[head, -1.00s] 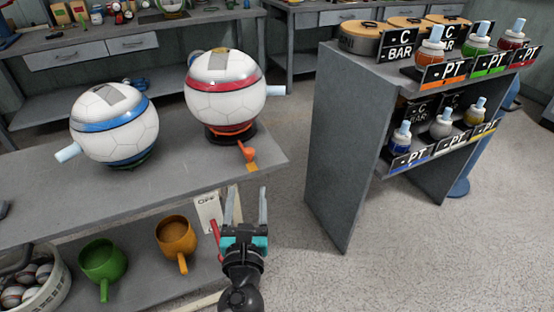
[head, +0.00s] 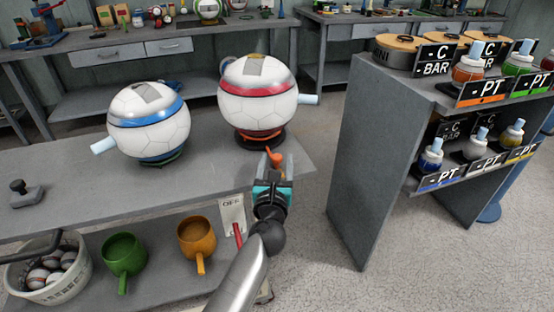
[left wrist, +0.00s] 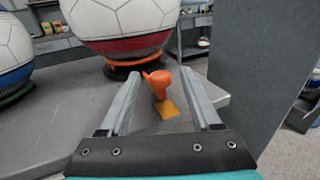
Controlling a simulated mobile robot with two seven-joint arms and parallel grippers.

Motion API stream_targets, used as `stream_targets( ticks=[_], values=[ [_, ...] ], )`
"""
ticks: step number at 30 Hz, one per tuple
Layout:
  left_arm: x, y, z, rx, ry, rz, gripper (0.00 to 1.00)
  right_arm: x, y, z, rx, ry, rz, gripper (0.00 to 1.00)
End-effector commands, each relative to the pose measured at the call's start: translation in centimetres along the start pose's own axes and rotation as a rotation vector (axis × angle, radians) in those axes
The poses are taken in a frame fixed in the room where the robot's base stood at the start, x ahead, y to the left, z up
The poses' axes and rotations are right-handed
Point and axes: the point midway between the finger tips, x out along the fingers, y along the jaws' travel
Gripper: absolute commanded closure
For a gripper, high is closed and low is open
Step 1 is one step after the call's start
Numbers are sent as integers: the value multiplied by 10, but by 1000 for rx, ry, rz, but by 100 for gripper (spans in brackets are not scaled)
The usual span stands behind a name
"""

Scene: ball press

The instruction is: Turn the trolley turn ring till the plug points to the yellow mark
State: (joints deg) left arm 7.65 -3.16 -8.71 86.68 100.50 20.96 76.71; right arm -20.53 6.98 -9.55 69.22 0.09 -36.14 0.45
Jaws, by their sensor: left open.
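A white ball with a red band (head: 258,100) sits on a dark base with an orange-red turn ring (head: 262,139) at the bench's right end. Its light blue plug (head: 309,99) points right. The ring's orange handle (head: 275,157) sticks out toward me, and also shows in the left wrist view (left wrist: 158,84). The yellow-orange mark (left wrist: 168,109) lies flat on the bench just in front of the handle; my gripper hides it in the head view. My left gripper (head: 273,168) is open, its fingers on either side of the handle, apparently not touching it. My right gripper is out of view.
A second white ball with a blue band (head: 148,120) stands to the left. Below are a green mug (head: 124,254), an orange mug (head: 197,238) and a basket (head: 75,285) of balls. A grey shelf unit (head: 375,160) with bottles stands at the right, past a floor gap.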

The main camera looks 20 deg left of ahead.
Motion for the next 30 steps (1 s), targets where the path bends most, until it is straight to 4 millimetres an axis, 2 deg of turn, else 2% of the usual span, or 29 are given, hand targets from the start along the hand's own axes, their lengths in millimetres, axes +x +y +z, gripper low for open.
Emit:
stream_targets(
  ticks=[6,17,30],
  values=[
    [17,0,0,0,0,0,36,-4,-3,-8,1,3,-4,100],
    [19,0,0,0,0,0,37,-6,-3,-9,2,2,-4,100],
    [19,0,0,0,0,0,86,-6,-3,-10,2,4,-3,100]
  ],
)
